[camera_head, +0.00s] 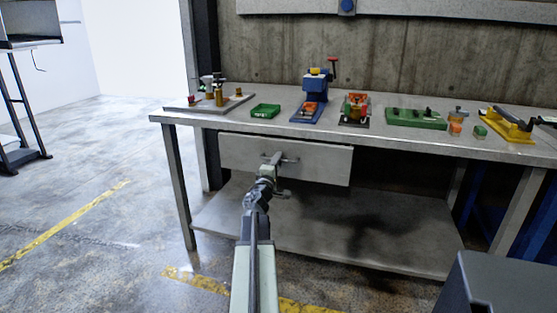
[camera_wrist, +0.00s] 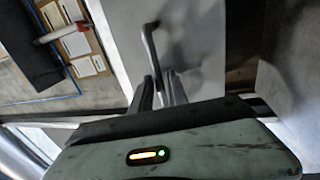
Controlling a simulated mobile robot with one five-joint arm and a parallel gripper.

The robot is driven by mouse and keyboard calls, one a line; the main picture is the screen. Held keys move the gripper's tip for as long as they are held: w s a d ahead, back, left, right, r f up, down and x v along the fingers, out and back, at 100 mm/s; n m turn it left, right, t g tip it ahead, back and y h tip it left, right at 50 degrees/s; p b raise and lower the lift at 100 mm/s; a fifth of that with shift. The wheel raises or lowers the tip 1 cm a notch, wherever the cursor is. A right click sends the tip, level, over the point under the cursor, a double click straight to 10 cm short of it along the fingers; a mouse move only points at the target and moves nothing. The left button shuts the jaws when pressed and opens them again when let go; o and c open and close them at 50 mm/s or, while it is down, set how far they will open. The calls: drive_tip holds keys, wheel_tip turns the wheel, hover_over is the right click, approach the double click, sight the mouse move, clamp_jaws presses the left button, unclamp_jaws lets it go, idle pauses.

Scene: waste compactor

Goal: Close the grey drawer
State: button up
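The grey drawer (camera_head: 325,163) hangs under the workbench top, with its flat light front facing me. Its bar handle (camera_head: 291,160) is on the front, left of the middle. My gripper (camera_head: 272,160) is at the handle, in front of the drawer. In the wrist view the drawer front (camera_wrist: 195,35) fills the upper middle, and the dark handle (camera_wrist: 150,42) runs down to my gripper's fingertips (camera_wrist: 160,77). The fingers are close together at the handle's near end; whether they grip it is unclear. How far the drawer stands out is hard to tell.
The workbench (camera_head: 180,117) carries a green tray (camera_head: 265,111), a blue fixture (camera_head: 314,95) and other small parts. A lower shelf (camera_head: 370,235) lies beneath the drawer. A dark grey box (camera_head: 500,285) stands at the lower right. Open floor lies to the left.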

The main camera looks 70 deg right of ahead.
drive_tip(key=shift+d, duration=0.15)
drive_tip(key=shift+c, duration=0.3)
clamp_jaws()
idle(1.1)
